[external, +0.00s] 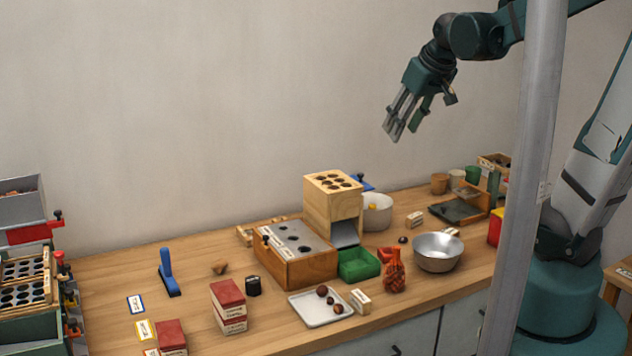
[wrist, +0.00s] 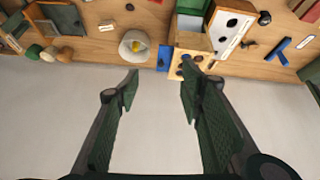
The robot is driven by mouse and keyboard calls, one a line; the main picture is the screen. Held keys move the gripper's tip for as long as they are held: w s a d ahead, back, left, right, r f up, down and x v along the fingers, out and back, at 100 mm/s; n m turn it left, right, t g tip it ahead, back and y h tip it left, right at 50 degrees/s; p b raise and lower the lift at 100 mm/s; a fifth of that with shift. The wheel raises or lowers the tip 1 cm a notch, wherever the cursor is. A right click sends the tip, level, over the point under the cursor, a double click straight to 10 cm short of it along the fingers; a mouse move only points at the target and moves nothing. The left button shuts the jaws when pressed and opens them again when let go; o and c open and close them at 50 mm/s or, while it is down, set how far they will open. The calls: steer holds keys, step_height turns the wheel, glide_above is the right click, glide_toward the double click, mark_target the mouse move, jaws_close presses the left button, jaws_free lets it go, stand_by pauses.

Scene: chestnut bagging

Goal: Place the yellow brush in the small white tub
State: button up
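A small white tub (external: 380,217) stands at the back of the bench, right of the wooden block with holes. A small yellow thing (external: 373,206) shows inside it; it may be the yellow brush, but it is too small to tell.
A wooden block with holes (external: 333,185) and a blue item (external: 362,183) stand close beside the tub. A metal bowl (external: 438,252), green bin (external: 359,265) and red net bag (external: 394,272) are in front. A grey post (external: 541,180) stands at right. The air around my gripper is clear.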

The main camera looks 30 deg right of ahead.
steer(key=s+a+m+t, duration=0.1)
steer(key=s+a, duration=0.1)
steer(key=s, duration=1.1)
steer(key=shift+s, duration=0.15)
